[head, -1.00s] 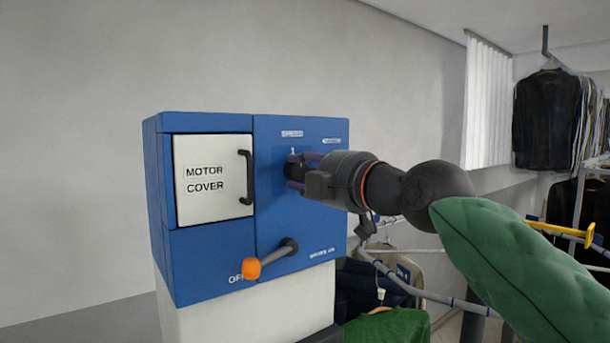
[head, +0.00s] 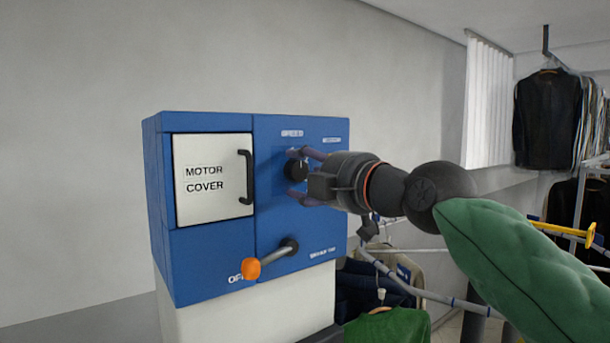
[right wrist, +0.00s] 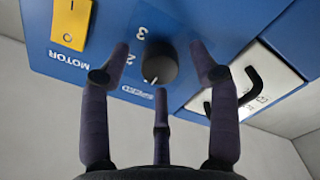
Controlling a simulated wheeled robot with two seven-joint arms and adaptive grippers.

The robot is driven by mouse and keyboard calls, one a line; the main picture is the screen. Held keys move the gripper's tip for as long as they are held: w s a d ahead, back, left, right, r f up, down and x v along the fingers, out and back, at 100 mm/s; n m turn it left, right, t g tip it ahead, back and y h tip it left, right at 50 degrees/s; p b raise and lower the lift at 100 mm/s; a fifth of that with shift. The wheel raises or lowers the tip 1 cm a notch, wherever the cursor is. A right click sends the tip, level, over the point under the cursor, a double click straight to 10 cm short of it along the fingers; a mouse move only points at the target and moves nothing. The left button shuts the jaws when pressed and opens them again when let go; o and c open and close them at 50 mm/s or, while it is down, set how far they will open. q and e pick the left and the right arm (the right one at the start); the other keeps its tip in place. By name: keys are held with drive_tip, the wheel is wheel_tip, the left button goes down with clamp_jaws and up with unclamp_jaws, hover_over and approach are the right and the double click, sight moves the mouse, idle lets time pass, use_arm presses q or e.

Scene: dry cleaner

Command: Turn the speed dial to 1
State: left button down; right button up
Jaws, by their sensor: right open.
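The black round speed dial (head: 296,170) is on the blue machine's front panel, under the SPEED label. It also shows in the right wrist view (right wrist: 161,66), with a white pointer mark toward the picture's bottom, slightly left. Numerals 3 and 2 show beside it; no 1 can be read. My right gripper (head: 291,175) is open, its fingers spread above and below the dial. In the right wrist view, clear gaps show between the dial and the side fingers (right wrist: 160,60), and a third finger points at it from below. My left gripper is out of view.
The white motor cover (head: 207,207) with a black handle is left of the dial. An orange-knobbed lever (head: 251,268) sticks out below. A yellow motor switch (right wrist: 71,24) shows in the wrist view. Clothes racks (head: 548,120) stand at the right.

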drive_tip(key=v, duration=1.1)
drive_tip(key=shift+s+d+f, duration=0.1)
